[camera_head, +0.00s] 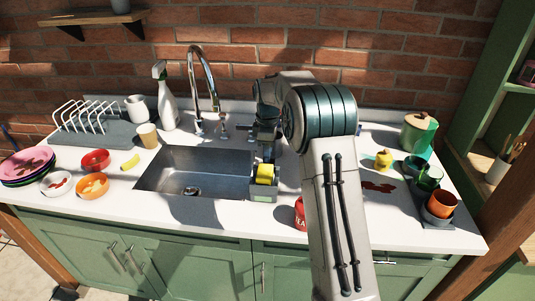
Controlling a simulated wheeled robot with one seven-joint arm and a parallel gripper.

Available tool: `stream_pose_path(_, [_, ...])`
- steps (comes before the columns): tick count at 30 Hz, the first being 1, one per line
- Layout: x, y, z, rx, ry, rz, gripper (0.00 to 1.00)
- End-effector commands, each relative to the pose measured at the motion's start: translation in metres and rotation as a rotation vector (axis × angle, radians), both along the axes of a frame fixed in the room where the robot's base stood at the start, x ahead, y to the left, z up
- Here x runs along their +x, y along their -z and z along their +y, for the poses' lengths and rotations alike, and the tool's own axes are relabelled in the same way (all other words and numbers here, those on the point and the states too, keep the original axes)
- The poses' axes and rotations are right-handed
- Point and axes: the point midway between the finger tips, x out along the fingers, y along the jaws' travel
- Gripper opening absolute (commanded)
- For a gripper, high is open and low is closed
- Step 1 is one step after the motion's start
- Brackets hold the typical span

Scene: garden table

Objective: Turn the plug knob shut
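The sink basin (215,167) is steel and set into the white counter. A round drain (191,190) shows in its floor, and no water is visible. A curved chrome tap (204,75) stands behind it. A small metal fitting (222,126) stands just right of the tap base; I cannot tell whether it is the plug knob. My gripper (250,130) is at the sink's back right, right of that fitting, with an apparent gap between them. Its fingers are small and dark, so I cannot tell whether they are open. My arm hides the counter behind and right of it.
A caddy with a yellow sponge (265,174) sits at the sink's right edge, below my gripper. A spray bottle (166,100) and beige cup (147,135) stand left of the tap. Bowls (92,186) and a dish rack (85,118) fill the left; pots and cups (428,180) stand right.

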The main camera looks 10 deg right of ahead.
Motion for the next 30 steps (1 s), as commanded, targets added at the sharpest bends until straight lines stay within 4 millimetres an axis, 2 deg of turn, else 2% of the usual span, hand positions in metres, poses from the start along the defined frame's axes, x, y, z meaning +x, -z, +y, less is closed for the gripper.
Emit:
stream_pose_path(5, [-0.0001, 0.0122, 0.0004, 0.000, -0.001, 0.000, 0.31])
stream_pose_path(13, [-0.0001, 0.0138, 0.0003, 0.000, 0.000, 0.000, 0.31])
stream_pose_path(14, [-0.0001, 0.0138, 0.0003, 0.000, 0.000, 0.000, 0.28])
stream_pose_path(17, [-0.0001, 0.0136, 0.0003, 0.000, 0.000, 0.000, 0.00])
stream_pose_path(30, [0.0002, 0.0130, 0.0002, 0.000, 0.046, 0.000, 0.00])
